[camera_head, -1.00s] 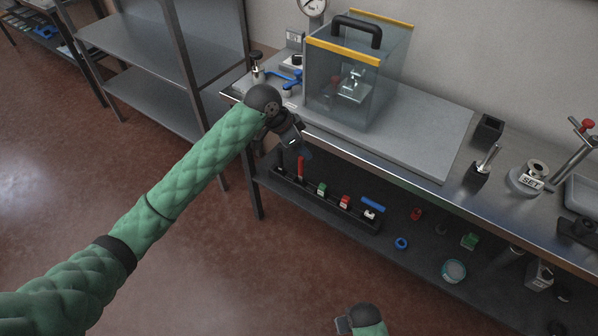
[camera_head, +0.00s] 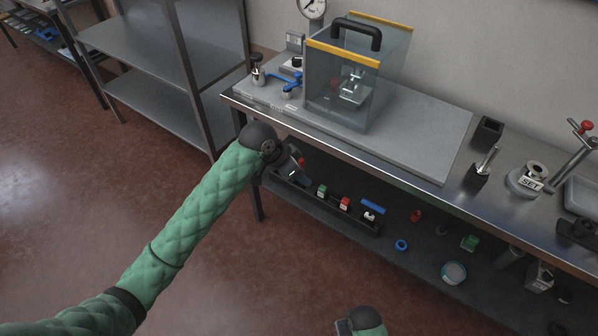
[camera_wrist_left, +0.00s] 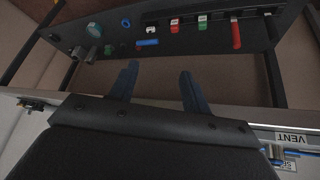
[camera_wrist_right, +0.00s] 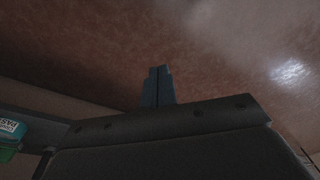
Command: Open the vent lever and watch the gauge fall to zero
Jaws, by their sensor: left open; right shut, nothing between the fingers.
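Blue valve levers (camera_head: 287,79) stand on the bench left of the clear chamber (camera_head: 340,90); I cannot tell which is the vent lever. In the left wrist view a VENT label (camera_wrist_left: 294,138) shows at the right, with blue lever parts (camera_wrist_left: 290,153) below it. The round white gauge (camera_head: 312,7) stands behind the chamber, cut by the top edge; its reading is too small to tell. My left gripper (camera_head: 298,168) is open and empty, in front of and below the bench edge, apart from the levers. My right gripper (camera_head: 342,326) is shut and empty, low over the floor.
The lower shelf (camera_head: 330,250) holds a black rack (camera_head: 340,211) with several small coloured parts, close to my left gripper. The steel bench edge (camera_head: 400,183) lies between that gripper and the levers. A metal shelf unit (camera_head: 150,60) stands at left. The floor in front is clear.

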